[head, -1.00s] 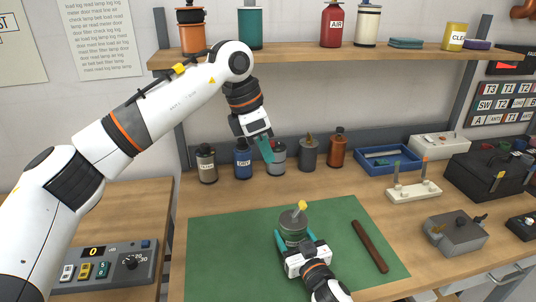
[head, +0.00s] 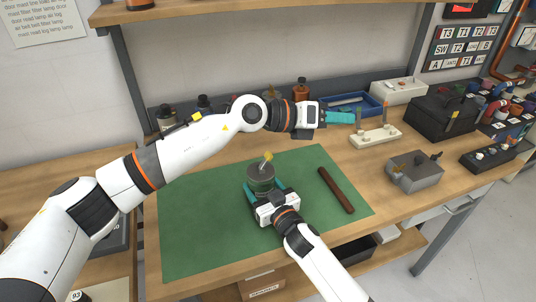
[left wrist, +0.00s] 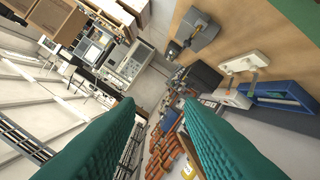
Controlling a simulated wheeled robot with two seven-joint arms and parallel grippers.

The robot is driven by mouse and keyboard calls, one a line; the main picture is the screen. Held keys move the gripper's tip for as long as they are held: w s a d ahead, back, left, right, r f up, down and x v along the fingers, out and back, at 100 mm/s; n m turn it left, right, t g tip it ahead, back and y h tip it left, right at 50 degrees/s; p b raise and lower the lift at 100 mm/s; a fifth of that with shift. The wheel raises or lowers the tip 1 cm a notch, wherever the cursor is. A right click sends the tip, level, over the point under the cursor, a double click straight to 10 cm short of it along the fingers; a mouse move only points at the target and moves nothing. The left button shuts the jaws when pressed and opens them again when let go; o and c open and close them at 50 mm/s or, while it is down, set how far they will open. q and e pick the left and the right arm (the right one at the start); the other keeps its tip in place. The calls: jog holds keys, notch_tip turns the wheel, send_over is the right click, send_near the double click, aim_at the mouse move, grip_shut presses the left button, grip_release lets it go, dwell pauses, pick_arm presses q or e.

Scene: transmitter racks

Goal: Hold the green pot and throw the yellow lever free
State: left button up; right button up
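The green pot (head: 261,180) stands upright on the green mat (head: 205,215) in the head view, with a dark top. The yellow lever (head: 266,158) sticks up from its top, leaning slightly right. My right gripper (head: 265,190) has its teal fingers on both sides of the pot, closed around its lower body. My left gripper (head: 341,117) is to the right of and farther back than the pot, above the bench and pointing right. In the left wrist view its teal fingers (left wrist: 158,105) are wide apart with nothing between them. The pot is not visible there.
A brown bar (head: 336,190) lies on the mat right of the pot. A white block with pegs (head: 376,137), a blue tray (head: 360,104), a grey box (head: 415,172) and a black case (head: 443,118) stand to the right. Several canisters behind my left arm are partly hidden.

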pick_arm(q)
jog(key=d+n+t+h, duration=0.3)
jog(key=n, duration=0.1)
jog(key=m+t+y, duration=1.1)
jog(key=m+y, duration=1.3)
jog(key=m, duration=1)
send_near(270, 159)
jog(key=x, duration=1.1)
jog(key=shift+w, duration=0.1)
jog(key=shift+c, duration=0.4)
